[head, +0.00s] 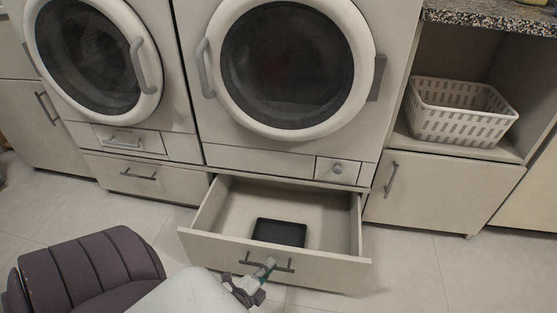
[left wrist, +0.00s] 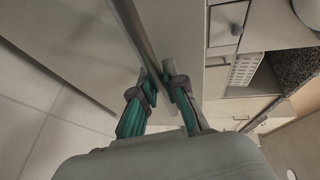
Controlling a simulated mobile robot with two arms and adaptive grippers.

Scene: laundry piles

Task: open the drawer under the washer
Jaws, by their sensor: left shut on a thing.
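The drawer (head: 215,245) under the right-hand machine is pulled well out and its inside shows. A dark flat rectangular thing (head: 279,232) lies in it. My left gripper (head: 262,272) is at the middle of the drawer front, shut on the dark bar handle (head: 283,269). In the left wrist view the two fingers (left wrist: 158,90) close on the handle bar (left wrist: 145,40), with the drawer front behind it. The machine above, with a round dark door (head: 287,65), has its door shut. My right gripper is not in view.
Another machine (head: 85,55) stands at the left, with a shut drawer (head: 140,178) under it. A white basket (head: 460,110) sits on the shelf at the right, above a shut cabinet (head: 440,195). A purple cushioned seat (head: 85,270) is at the lower left. Tiled floor at the right is clear.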

